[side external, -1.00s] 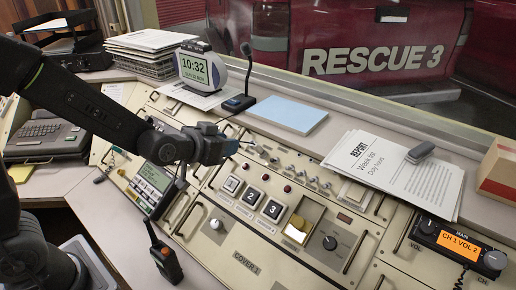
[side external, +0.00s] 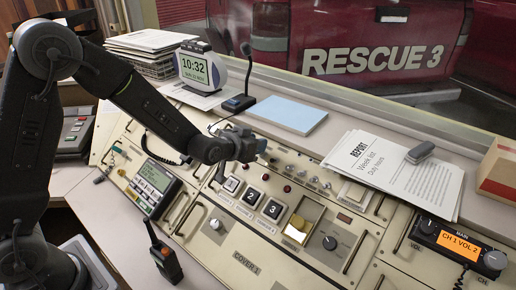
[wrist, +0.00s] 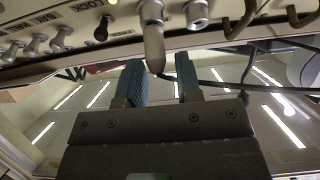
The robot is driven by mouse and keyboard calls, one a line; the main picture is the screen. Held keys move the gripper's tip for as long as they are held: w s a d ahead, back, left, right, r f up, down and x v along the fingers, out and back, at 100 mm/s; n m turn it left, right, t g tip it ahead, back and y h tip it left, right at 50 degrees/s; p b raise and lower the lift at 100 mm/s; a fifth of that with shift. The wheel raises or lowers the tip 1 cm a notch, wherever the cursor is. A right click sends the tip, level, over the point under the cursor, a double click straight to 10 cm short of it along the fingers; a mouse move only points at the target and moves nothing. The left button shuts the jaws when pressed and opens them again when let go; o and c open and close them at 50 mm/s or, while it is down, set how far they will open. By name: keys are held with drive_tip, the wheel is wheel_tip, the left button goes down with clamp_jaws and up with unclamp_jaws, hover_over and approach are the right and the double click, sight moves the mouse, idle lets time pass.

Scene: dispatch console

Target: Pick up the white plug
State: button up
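In the wrist view a pale grey-beige plug (wrist: 153,36), which I take to be the white plug, points out from the console panel. A dark cord runs off to the right from near its free end. My gripper (wrist: 158,62) is open, with its blue-padded fingers apart. The plug's free end shows between the fingertips, with a visible gap on the right; contact on the left is unclear. In the side view my gripper (side external: 258,146) is low over the back part of the panel, and it hides the plug there.
A metal jack (wrist: 196,14) sits close beside the plug, and toggle switches (wrist: 60,38) line the panel. Numbered buttons (side external: 251,197) lie in front of my gripper. A desk microphone (side external: 240,100), a blue pad (side external: 289,113) and a clock (side external: 200,68) stand behind it.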

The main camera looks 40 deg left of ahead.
drive_tip(key=x, duration=0.3)
drive_tip(key=shift+d+f, duration=0.1)
drive_tip(key=shift+f, duration=0.15)
clamp_jaws()
drive_tip(key=shift+r, duration=0.15)
